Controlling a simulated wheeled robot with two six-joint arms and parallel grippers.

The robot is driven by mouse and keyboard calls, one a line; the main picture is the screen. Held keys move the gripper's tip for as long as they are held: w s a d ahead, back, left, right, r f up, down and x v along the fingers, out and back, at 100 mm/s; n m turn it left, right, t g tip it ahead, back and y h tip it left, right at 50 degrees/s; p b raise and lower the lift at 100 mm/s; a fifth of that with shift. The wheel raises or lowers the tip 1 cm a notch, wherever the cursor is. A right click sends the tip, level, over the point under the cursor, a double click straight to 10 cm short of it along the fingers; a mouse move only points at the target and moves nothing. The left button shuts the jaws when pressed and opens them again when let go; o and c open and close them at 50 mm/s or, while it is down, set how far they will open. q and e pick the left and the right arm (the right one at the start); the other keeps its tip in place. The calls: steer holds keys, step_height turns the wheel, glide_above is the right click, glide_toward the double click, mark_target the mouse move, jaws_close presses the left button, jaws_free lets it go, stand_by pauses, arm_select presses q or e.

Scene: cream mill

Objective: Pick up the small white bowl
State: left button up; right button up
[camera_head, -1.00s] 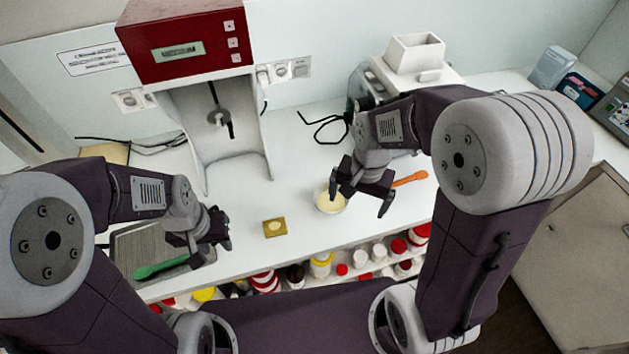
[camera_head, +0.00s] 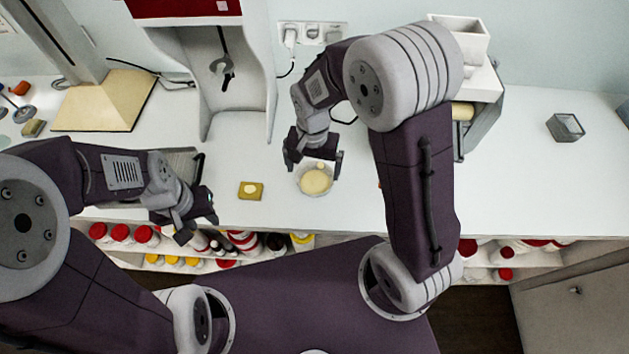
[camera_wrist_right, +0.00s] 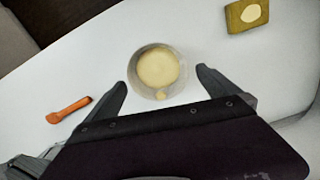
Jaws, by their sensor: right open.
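The small white bowl (camera_head: 316,181) stands upright on the white counter and holds a pale yellow cream. In the right wrist view the bowl (camera_wrist_right: 158,71) lies just beyond the fingertips, between their lines. My right gripper (camera_head: 313,168) is open, with its fingers over the far rim of the bowl in the head view. It also shows in the right wrist view (camera_wrist_right: 160,80), with nothing between its fingers. My left gripper (camera_head: 198,228) is at the counter's front edge, left of the bowl; I cannot tell its opening.
A small tan block with a pale disc (camera_head: 251,190) lies left of the bowl. An orange spatula (camera_wrist_right: 69,110) lies on the other side. The mixer stand (camera_head: 238,80) is behind at the left. Shelves of jars (camera_head: 245,240) are below the counter edge.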

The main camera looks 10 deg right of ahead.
mark_target(315, 185)
steer(key=shift+d+f, duration=0.15)
steer(key=shift+f, duration=0.35)
step_height(315, 185, down, 5)
steer(key=shift+d+f, duration=0.1)
steer(key=c, duration=1.2)
step_height(315, 185, up, 5)
steer(key=shift+s+f, duration=0.15)
steer(key=shift+f, duration=0.05)
steer(key=s+r, duration=0.6)
steer(key=s, duration=0.5)
steer(key=shift+s+a+r, duration=0.2)
steer(key=shift+a+r, duration=0.05)
